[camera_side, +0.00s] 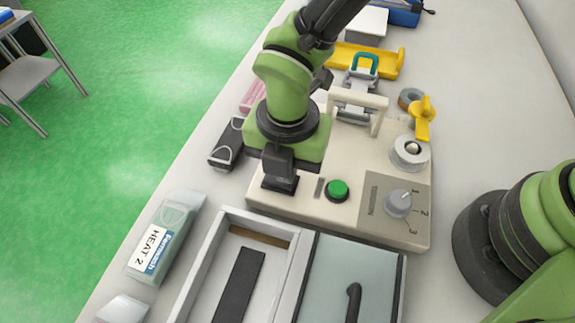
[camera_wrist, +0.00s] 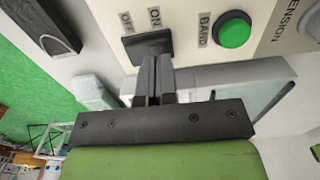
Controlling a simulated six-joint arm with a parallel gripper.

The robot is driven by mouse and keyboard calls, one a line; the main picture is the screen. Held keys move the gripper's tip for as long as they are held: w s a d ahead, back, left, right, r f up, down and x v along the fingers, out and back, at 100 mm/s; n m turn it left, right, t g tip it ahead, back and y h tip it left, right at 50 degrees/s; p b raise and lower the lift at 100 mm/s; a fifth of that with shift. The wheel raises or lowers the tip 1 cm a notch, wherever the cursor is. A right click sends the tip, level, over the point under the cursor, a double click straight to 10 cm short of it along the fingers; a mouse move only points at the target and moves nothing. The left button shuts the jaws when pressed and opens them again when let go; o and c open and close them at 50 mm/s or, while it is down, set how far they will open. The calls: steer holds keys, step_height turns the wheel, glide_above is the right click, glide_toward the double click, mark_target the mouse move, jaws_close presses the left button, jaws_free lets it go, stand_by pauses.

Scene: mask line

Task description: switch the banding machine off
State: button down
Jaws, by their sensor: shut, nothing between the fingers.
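The banding machine (camera_side: 312,207) is a cream box on the bench. Its black power switch (camera_wrist: 147,44) sits below the labels OFF and ON in the wrist view. In the side view the switch (camera_side: 268,185) shows only partly, under my fingers. My gripper (camera_wrist: 156,60) is shut and empty, its fingertips at the switch's lower edge, towards the ON side in the picture. In the side view my gripper (camera_side: 281,176) points down over the switch. I cannot tell whether the fingers touch it or which way the rocker is tilted.
Right of the switch are a green BAND button (camera_side: 337,190) and a grey tension dial (camera_side: 398,203). An arched handle (camera_side: 358,99) stands behind. A tray with compartments (camera_side: 291,274) lies in front. A HEAT 2 pouch (camera_side: 165,238) and a black stapler-like tool (camera_side: 228,146) lie left.

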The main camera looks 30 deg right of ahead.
steer(key=shift+f, duration=0.6)
steer(key=shift+s+d+f, duration=0.1)
steer(key=shift+f, duration=0.15)
steer(key=shift+w+a+r, duration=0.3)
steer(key=shift+w+a, duration=0.3)
steer(key=shift+r, duration=0.1)
